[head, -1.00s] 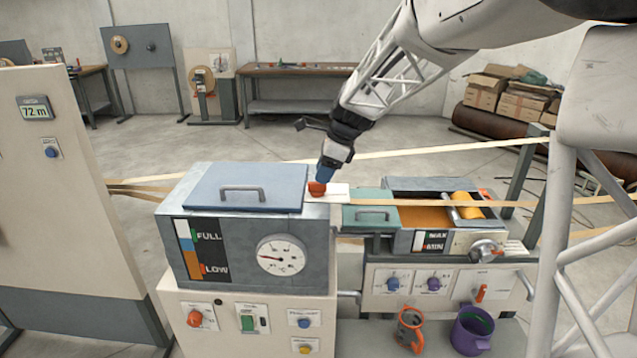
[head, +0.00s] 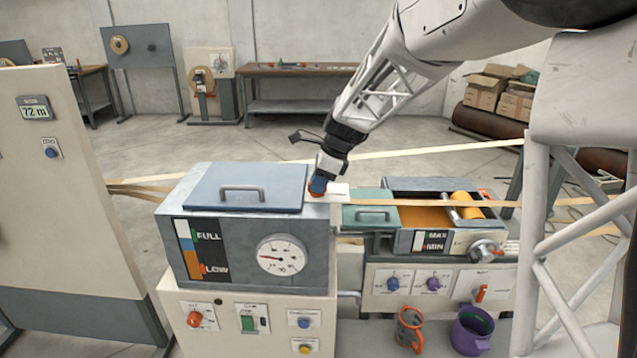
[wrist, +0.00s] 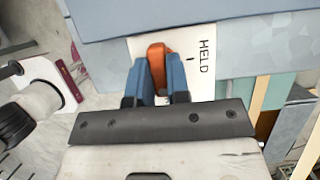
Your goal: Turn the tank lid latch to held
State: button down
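The tank lid latch (wrist: 157,62) is an orange handle on a white plate (wrist: 203,85) beside the blue-grey tank lid (head: 248,187). In the wrist view the plate shows the word HELD and a short black tick, both to the right of the handle. The handle points up the picture toward the lid edge, not at the tick. My gripper (wrist: 157,80) has a blue finger on each side of the handle, and both appear to touch it. In the head view my gripper (head: 318,188) is down at the tank's right corner and hides most of the latch.
The grey tank (head: 205,225) has a level strip and a dial gauge. A tan strip (head: 440,203) runs just right of my gripper, above the teal-lidded trough (head: 370,214).

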jog(key=shift+f+n, duration=0.15)
jog(key=shift+n, duration=0.15)
jog(key=n+g, duration=0.1)
jog(key=n, duration=0.2)
jog(key=shift+g, duration=0.3)
jog(key=n+g, duration=0.1)
jog(key=n, duration=0.1)
jog(key=n+h, duration=0.1)
jog(key=n, duration=0.2)
jog(key=shift+w+a+n+g, duration=0.1)
jog(key=shift+n+g, duration=0.2)
jog(key=shift+g, duration=0.1)
jog(key=n+g+h, duration=0.1)
jog(key=n+h, duration=0.1)
jog(key=n, duration=0.2)
jog(key=shift+f+n, duration=0.1)
jog(key=shift+n, duration=0.2)
jog(key=n, duration=0.2)
jog(key=n+h, duration=0.1)
jog(key=n, duration=0.1)
jog(key=shift+a+h, duration=0.1)
jog(key=shift+h, duration=0.2)
jog(key=c, duration=1.1)
grip_release()
jog(key=shift+w, duration=0.1)
